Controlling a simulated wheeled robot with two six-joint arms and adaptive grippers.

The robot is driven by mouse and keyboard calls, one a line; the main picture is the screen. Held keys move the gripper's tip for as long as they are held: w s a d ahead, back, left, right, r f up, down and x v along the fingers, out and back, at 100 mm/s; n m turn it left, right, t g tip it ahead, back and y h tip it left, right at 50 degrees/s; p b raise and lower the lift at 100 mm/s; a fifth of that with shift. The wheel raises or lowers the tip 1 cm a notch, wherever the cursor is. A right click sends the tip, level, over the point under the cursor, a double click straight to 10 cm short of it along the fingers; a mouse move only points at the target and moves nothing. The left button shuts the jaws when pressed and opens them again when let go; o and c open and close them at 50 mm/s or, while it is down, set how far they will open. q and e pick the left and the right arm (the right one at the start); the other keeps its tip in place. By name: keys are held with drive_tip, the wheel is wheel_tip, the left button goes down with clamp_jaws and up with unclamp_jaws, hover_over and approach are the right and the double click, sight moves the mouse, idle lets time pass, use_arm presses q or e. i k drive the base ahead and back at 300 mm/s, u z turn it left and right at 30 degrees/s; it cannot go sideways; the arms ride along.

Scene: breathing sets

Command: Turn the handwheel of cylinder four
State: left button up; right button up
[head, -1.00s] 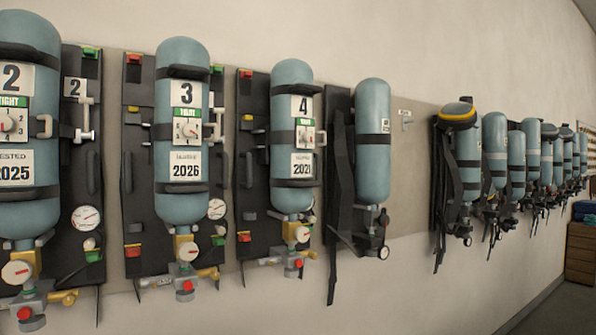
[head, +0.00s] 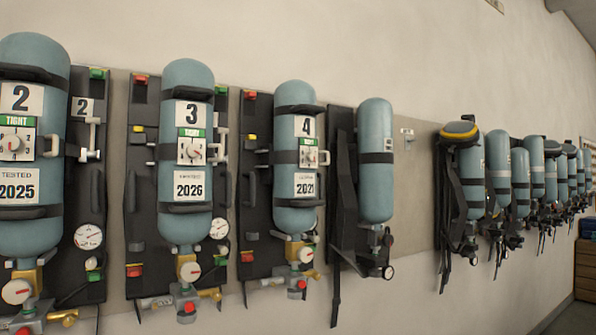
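Cylinder four (head: 295,215) is a light blue upright bottle on a dark backplate, with a number 4 label, a green-topped dial card (head: 308,153) and a 2021 label. At its foot is a brass valve (head: 293,250) with a round white-faced part with a red mark (head: 305,255). Below that is a grey fitting with a red centre (head: 301,284). Which of these is the handwheel I cannot tell for sure. Neither of my grippers is in the head view.
Cylinder three (head: 186,225) and cylinder two (head: 30,232) hang to the left with similar fittings. An unnumbered cylinder (head: 375,195) with black straps hangs to the right. Several more sets recede along the wall. A wooden drawer unit (head: 587,270) stands at the far right.

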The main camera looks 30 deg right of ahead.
sight(304, 255)
drive_tip(key=z, duration=2.5)
drive_tip(key=i, duration=3)
drive_tip(key=u, duration=1.8)
